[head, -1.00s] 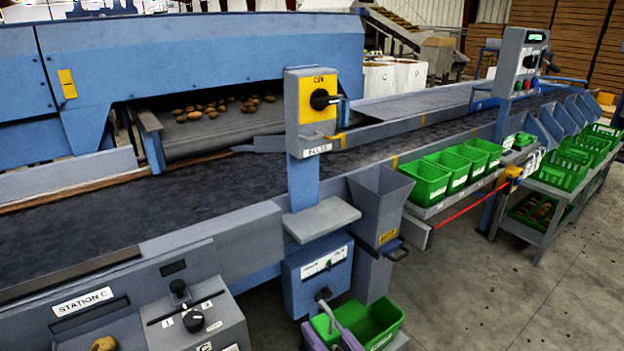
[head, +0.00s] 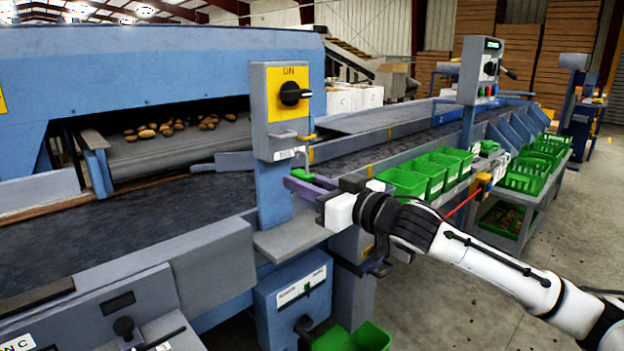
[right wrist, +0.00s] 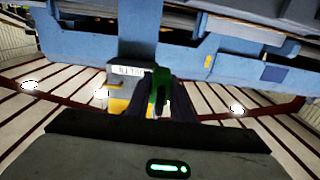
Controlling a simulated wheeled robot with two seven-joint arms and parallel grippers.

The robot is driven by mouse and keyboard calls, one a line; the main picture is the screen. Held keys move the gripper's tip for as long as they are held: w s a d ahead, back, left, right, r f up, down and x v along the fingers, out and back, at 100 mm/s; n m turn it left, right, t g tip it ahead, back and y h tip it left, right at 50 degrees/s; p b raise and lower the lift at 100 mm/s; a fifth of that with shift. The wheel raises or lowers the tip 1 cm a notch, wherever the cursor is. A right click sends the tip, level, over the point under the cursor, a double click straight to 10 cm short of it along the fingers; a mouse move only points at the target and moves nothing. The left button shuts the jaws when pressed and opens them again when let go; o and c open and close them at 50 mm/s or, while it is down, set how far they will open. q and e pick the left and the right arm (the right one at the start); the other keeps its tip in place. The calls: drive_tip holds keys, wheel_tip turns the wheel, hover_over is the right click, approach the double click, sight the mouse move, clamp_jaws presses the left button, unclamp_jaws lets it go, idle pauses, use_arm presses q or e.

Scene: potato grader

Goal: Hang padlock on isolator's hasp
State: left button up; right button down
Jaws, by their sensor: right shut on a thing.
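The isolator (head: 282,108) is a grey box with a yellow face marked ON and a black rotary knob (head: 291,94), on a blue post in the head view. My right gripper (head: 306,186) reaches in from the right just below the box. Its purple fingers are shut on a green padlock (head: 300,158), upright close under the box's lower edge. In the right wrist view the green padlock (right wrist: 160,88) stands between the dark fingers, beside the isolator's label (right wrist: 130,70). My left gripper is not in view.
A grey shelf (head: 290,238) juts from the post below my gripper. A blue box (head: 292,298) sits beneath it. Green crates (head: 404,181) line the conveyor on the right. The dark belt (head: 110,235) runs behind the post, with potatoes on the feed beyond.

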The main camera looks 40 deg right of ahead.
sight(279, 154)
drive_tip(key=shift+h, duration=0.3)
drive_tip(key=r, duration=0.1)
drive_tip(key=w+d+r+p, duration=0.1)
drive_tip(key=r, duration=0.1)
drive_tip(key=w+d+r+p, duration=0.1)
drive_tip(key=shift+w+d+r, duration=0.15)
drive_tip(key=shift+w+r, duration=0.05)
drive_tip(key=shift+r, duration=0.1)
drive_tip(key=shift+w+p, duration=0.45)
drive_tip(key=shift+w, duration=0.25)
drive_tip(key=shift+w+a+f+p, duration=0.15)
drive_tip(key=shift+w+p, duration=0.6)
drive_tip(key=shift+w, duration=0.85)
drive_tip(key=shift+w+f, duration=0.2)
drive_tip(key=shift+f, duration=0.05)
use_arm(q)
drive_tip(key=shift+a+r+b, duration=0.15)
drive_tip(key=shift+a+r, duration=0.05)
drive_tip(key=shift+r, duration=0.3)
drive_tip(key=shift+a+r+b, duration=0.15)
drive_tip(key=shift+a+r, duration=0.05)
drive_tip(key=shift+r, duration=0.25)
use_arm(e)
drive_tip(key=shift+f, duration=0.55)
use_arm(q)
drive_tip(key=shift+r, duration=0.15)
